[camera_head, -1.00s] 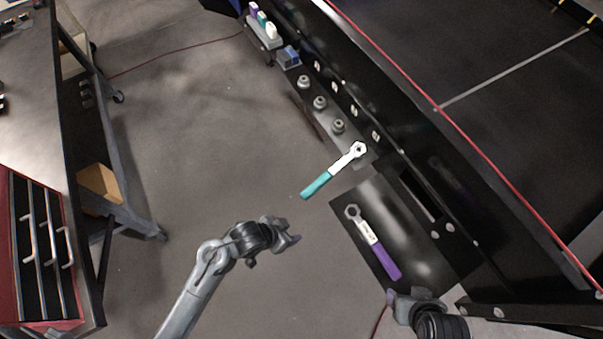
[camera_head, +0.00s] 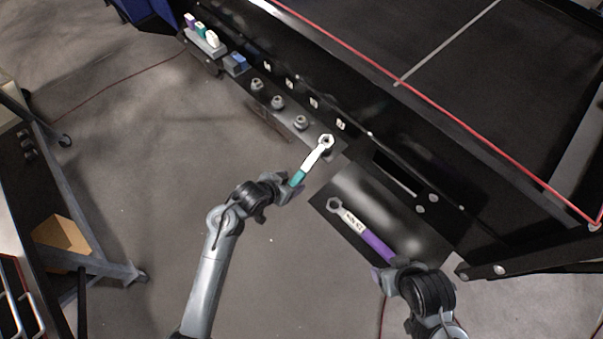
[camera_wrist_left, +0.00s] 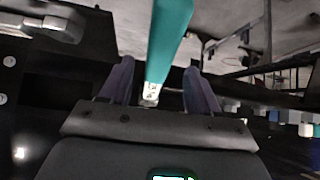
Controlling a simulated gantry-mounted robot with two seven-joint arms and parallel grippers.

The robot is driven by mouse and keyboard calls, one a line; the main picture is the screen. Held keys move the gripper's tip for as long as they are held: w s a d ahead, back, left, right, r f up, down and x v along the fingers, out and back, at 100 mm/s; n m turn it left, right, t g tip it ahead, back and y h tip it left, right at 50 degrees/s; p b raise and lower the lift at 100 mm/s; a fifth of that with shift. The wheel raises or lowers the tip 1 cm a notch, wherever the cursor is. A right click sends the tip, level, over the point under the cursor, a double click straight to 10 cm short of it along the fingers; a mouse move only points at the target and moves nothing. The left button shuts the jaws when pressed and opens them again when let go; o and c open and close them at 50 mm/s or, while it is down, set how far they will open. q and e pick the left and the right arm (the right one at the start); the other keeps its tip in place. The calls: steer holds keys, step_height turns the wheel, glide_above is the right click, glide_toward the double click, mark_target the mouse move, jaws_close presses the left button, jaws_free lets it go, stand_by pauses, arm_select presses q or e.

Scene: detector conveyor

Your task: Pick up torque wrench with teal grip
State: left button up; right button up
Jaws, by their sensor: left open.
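The torque wrench with the teal grip (camera_head: 299,177) points from the bolt row toward my left arm, its pale ring head (camera_head: 326,141) at the shelf's end. My left gripper (camera_head: 287,192) is at the grip's free end and partly hides it. In the left wrist view the teal grip (camera_wrist_left: 168,40) runs between the two open fingers (camera_wrist_left: 160,88), with gaps on both sides. A purple-grip wrench (camera_head: 376,244) lies on the dark plate (camera_head: 430,242). My right gripper (camera_head: 385,275) is close to its purple end; its jaws are unclear.
Several bolts (camera_head: 278,103) line the narrow shelf beside the black conveyor (camera_head: 430,60). A blue block (camera_head: 236,63) and a small tray of coloured pieces (camera_head: 205,42) stand at its far end. A workbench (camera_head: 100,260) is at left. The floor between is open.

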mark_target(294, 181)
arm_select(q)
steer(key=shift+x, duration=2.6)
steer(key=shift+s+d, duration=0.1)
steer(key=shift+s, duration=0.05)
steer(key=shift+r, duration=0.1)
jaws_close()
